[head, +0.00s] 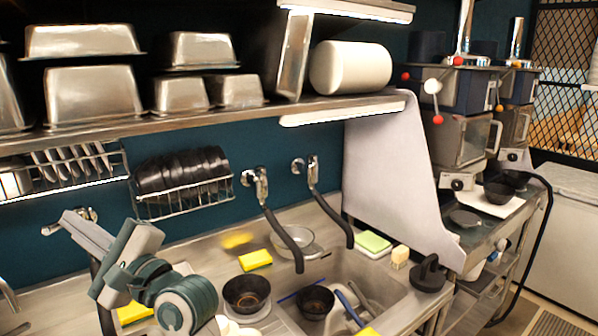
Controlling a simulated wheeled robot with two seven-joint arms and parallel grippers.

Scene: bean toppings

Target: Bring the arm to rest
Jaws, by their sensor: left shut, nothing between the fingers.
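My left arm comes up from the bottom left, with its wrist raised above the counter. My left gripper (68,222) is at the upper end of it, pointing up and left in front of the blue wall, near a wall tap fitting. Its fingers are shut and empty. My right gripper is not in view.
A steel sink (375,292) holds a black bowl (315,302) and some utensils. Another black bowl (246,294) and a yellow sponge (255,260) are on the counter beside it. A dish rack (185,205) hangs above. Steel pans (92,95) stand on the shelf (215,117).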

